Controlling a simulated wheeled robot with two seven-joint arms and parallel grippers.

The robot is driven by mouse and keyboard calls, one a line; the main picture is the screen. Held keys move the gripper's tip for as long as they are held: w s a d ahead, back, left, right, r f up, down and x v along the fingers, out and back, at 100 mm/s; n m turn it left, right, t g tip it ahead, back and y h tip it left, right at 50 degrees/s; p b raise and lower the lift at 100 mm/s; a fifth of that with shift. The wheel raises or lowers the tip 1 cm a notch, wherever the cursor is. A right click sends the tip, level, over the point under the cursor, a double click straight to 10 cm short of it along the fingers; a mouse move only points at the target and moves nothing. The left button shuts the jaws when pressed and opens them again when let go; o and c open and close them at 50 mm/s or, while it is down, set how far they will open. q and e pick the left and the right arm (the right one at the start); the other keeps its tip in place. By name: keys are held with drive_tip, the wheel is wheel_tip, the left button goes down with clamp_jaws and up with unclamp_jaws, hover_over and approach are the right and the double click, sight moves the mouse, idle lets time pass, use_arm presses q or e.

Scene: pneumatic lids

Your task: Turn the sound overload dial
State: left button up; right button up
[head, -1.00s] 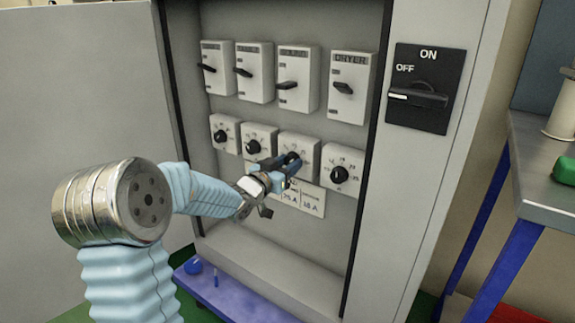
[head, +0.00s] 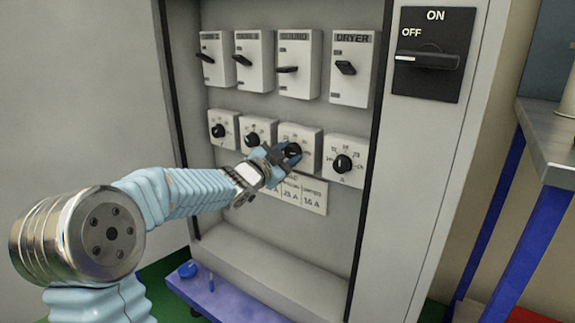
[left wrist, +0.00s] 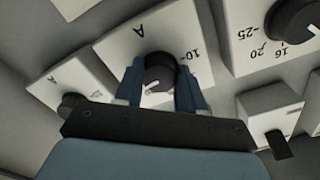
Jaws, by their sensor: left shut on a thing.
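The sound overload dial (head: 294,149) is a black round knob on a white box, third from the left in the lower row of the cabinet. The sound switch (head: 297,65) is above it. My left gripper (head: 287,157) is at this dial and shut on it. In the left wrist view, the two blue fingers of the gripper (left wrist: 160,84) sit on either side of the black knob (left wrist: 160,68), which has a white pointer mark. The fingers partly hide the dial's scale. My right gripper is not in view.
Other dials flank it, including the dryer dial (head: 343,163) close on the right. A plate with ampere values (head: 305,194) is below. The main ON/OFF switch (head: 428,58) is on the cabinet's right side. A workbench (head: 553,140) stands at the right.

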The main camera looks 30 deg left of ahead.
use_arm(q)
drive_tip(key=shift+m+b, duration=0.55)
drive_tip(key=shift+m, duration=0.25)
drive_tip(key=o, duration=1)
drive_tip(key=shift+o, duration=0.2)
drive_tip(key=s+a+p, duration=0.1)
drive_tip(key=s, duration=1.2)
drive_tip(key=shift+s, duration=0.4)
